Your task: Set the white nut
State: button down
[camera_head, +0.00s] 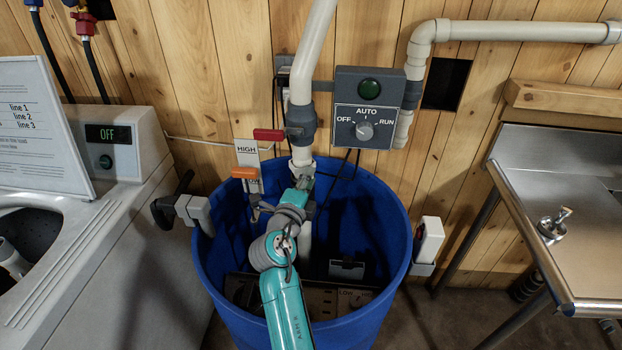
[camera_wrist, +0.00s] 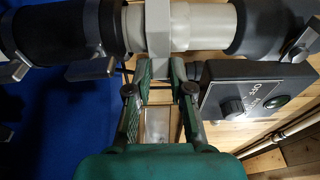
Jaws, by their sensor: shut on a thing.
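The white nut (camera_head: 302,168) sits around the upright white pipe, low down inside the mouth of the blue tub. In the wrist view the nut (camera_wrist: 158,32) is a pale ring with a flat lug, on the pipe that crosses the top of the picture. My gripper (camera_head: 301,184) reaches up to it from below in the head view. In the wrist view my gripper (camera_wrist: 160,70) has a finger on either side of the nut's lug and is shut on it. The fingertips partly hide the lug. I cannot tell how tightly the nut sits.
The blue tub (camera_head: 378,208) surrounds my arm. A grey control box (camera_head: 367,107) with an OFF/AUTO/RUN knob is close to the right of the pipe. Red (camera_head: 268,135) and orange (camera_head: 244,172) handles are close on the left. A washer (camera_head: 120,215) and a steel sink (camera_head: 560,205) flank the tub.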

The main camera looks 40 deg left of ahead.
jog(key=shift+s+a+r+m+t+h, duration=0.1)
jog(key=shift+s+a+m+t+h, duration=0.15)
jog(key=shift+m+h, duration=0.6)
jog(key=shift+s+a+f+m+t+h, duration=0.1)
jog(key=shift+s+a+m+t+h, duration=0.3)
jog(key=shift+h, duration=0.75)
jog(key=shift+s+a+r+m+g+h, duration=0.1)
jog(key=shift+a+m+h, duration=0.05)
jog(key=shift+m+h, duration=0.75)
jog(key=shift+h, duration=0.3)
jog(key=c, duration=1.3)
grip_release()
jog(key=shift+c, duration=0.2)
jog(key=shift+w+n, duration=0.1)
jog(key=shift+n, duration=0.15)
jog(key=shift+w+d+n+g+y, duration=0.5)
jog(key=shift+n+y, duration=0.65)
jog(key=shift+y, duration=0.6)
jog(key=shift+w+d+n+g+y, duration=0.5)
jog(key=shift+n+y, duration=0.6)
jog(key=shift+y, duration=0.7)
jog(key=shift+w+d+n+g+y, duration=0.35)
jog(key=shift+n+g+y, duration=0.3)
jog(key=shift+n+y, duration=0.8)
